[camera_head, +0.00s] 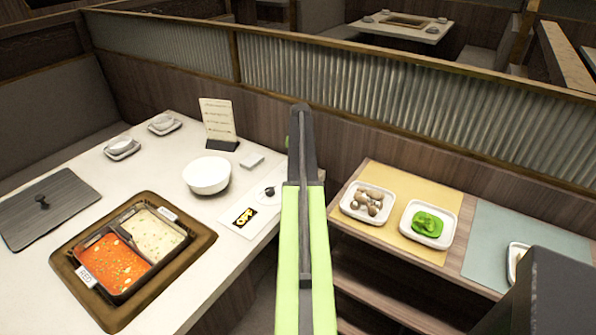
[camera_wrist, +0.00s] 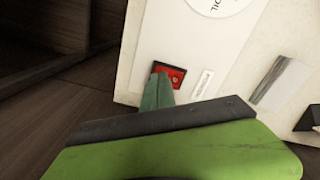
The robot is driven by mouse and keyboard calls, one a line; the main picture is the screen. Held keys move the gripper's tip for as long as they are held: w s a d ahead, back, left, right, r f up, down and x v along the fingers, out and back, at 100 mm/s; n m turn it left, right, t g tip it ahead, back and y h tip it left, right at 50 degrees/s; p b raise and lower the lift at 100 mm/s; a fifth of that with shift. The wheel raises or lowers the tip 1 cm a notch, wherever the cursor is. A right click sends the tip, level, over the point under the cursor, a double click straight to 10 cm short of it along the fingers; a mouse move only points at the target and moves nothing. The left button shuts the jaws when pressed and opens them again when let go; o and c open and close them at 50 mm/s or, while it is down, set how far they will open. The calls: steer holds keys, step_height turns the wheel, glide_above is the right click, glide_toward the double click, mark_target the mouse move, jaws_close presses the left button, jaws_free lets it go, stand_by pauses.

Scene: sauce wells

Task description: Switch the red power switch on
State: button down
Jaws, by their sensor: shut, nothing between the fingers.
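The red power switch (camera_wrist: 174,74) sits in a dark frame on a white panel (camera_wrist: 168,35) near the table edge in the wrist view. My gripper (camera_wrist: 156,92) shows there as a greenish finger. It is shut and empty, with its tip at the switch's left side, overlapping part of it. I cannot tell whether it touches. The switch is not visible there, and my arm covers the area to the right of the knob.
A two-part pot (camera_head: 190,238) with red and pale broth is set in the table at left. A side shelf with food plates (camera_head: 350,207) is at right.

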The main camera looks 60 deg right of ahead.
step_height(320, 180, up, 6)
steer(key=p, duration=0.5)
steer(key=w+a+n, duration=0.2)
steer(key=w+a, duration=0.3)
steer(key=a, duration=0.7)
steer(key=w+a+n, duration=0.2)
steer(key=w+a, duration=0.2)
steer(key=a, duration=0.9)
steer(key=w+a+n, duration=0.2)
steer(key=w+a, duration=0.3)
steer(key=a, duration=0.7)
steer(key=s+a+n, duration=0.2)
steer(key=a, duration=0.8)
steer(key=s+a+n, duration=0.2)
steer(key=a, duration=0.9)
steer(key=s+a+n, duration=0.2)
steer(key=a, duration=0.9)
steer(key=shift+s+a, duration=0.15)
steer(key=shift+s, duration=0.05)
steer(key=shift+w, duration=0.1)
